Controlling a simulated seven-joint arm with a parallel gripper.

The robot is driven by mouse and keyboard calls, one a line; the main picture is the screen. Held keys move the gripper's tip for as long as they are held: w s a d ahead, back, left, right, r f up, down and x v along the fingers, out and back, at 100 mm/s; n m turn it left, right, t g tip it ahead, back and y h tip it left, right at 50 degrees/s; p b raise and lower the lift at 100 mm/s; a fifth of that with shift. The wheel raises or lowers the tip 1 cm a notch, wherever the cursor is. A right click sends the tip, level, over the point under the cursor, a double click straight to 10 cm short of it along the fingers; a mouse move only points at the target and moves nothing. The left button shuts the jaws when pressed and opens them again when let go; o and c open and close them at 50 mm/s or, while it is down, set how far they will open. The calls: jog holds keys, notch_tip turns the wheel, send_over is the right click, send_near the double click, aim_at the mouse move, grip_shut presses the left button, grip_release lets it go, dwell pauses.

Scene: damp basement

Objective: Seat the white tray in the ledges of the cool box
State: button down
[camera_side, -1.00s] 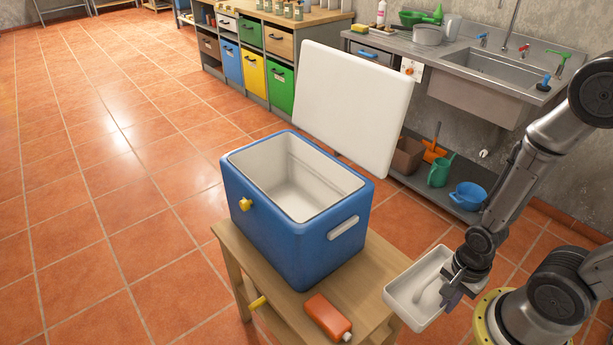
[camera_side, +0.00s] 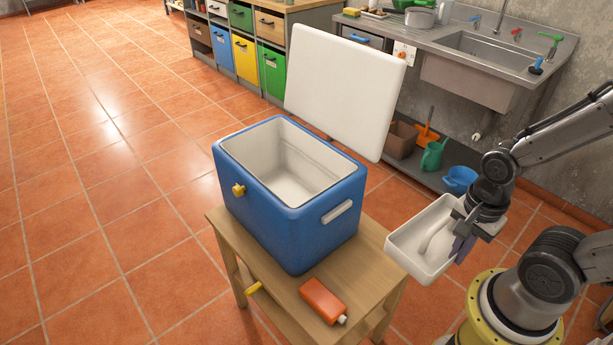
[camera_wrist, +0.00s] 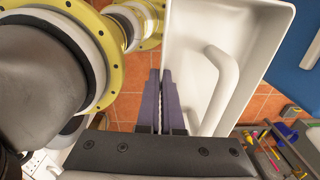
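The white tray (camera_side: 410,262) hangs in the air right of the wooden table, a little tilted, with a raised curved handle inside. My gripper (camera_side: 463,243) is shut on its right-hand wall. In the wrist view the fingers (camera_wrist: 161,73) are close together at the edge of the tray (camera_wrist: 187,40); the exact contact is hard to see. The blue cool box (camera_side: 265,218) stands open on the table, left of the tray. Its white inside looks empty, and a faint ledge line shows along an inner wall. Its side also shows in the wrist view (camera_wrist: 287,50).
The white lid (camera_side: 345,90) stands raised behind the box. An orange bottle (camera_side: 322,300) lies on the wooden table (camera_side: 375,262) before the box. A sink counter (camera_side: 470,50) and drawers are behind.

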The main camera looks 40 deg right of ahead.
notch_tip(320, 180, up, 22)
jog(key=w+a+r, duration=0.1)
jog(key=w+r, duration=0.1)
jog(key=w, duration=1.1)
jog(key=w+a+r, duration=0.1)
jog(key=w, duration=1.2)
jog(key=w+a+f, duration=0.3)
jog(key=w+f, duration=0.1)
jog(key=w, duration=0.7)
notch_tip(320, 180, down, 28)
jog(key=shift+a+n, duration=0.2)
jog(key=shift+n, duration=0.2)
jog(key=shift+s+f, duration=0.1)
jog(key=shift+f, duration=0.05)
jog(key=c, duration=1.1)
grip_release()
